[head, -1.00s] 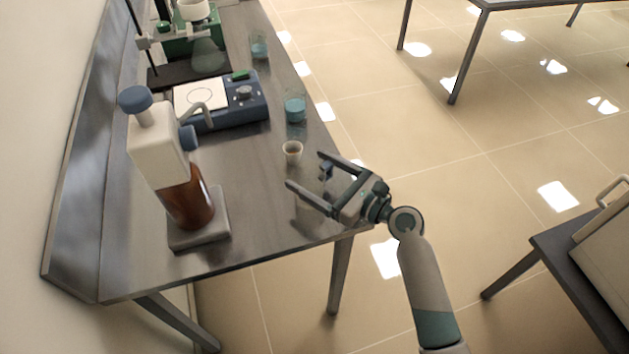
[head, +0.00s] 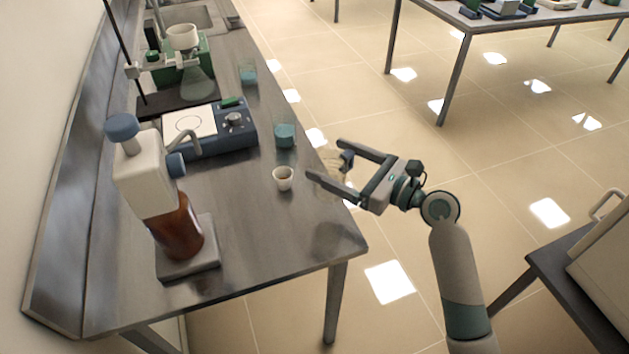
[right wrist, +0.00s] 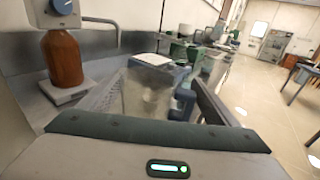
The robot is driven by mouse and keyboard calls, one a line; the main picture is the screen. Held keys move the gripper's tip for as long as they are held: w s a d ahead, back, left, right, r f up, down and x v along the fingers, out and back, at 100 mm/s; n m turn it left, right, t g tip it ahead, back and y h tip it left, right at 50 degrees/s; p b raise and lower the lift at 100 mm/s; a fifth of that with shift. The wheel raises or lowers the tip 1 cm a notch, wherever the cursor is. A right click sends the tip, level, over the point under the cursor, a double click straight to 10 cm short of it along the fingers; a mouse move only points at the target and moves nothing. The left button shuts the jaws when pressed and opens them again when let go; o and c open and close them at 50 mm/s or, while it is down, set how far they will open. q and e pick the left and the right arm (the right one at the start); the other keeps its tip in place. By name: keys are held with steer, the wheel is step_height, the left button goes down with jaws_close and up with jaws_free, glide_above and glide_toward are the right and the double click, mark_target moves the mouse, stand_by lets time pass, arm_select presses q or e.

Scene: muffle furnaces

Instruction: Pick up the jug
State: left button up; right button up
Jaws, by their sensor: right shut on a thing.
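The jug is a clear, see-through vessel. In the head view it (head: 332,178) shows faintly between the fingers of my right gripper (head: 327,162), by the bench's right edge. In the right wrist view the jug (right wrist: 146,95) fills the space between the two fingers, with its walls and rim faintly outlined. My right gripper is shut on the jug. The jug's base is hard to make out against the floor and bench. My left gripper is not in view.
A small cup (head: 283,178) and a teal-filled beaker (head: 285,136) stand left of the gripper on the bench (head: 265,235). A brown bottle dispenser (head: 178,228) and a blue stirrer (head: 232,138) are farther left.

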steer(key=d+r, duration=0.1)
steer(key=w+d, duration=0.1)
steer(key=d+r, duration=0.1)
steer(key=d, duration=0.1)
steer(key=shift+w+r+b, duration=0.3)
steer(key=shift+w+r, duration=0.05)
steer(key=o, duration=0.5)
steer(key=shift+s, duration=0.1)
steer(key=c, duration=0.4)
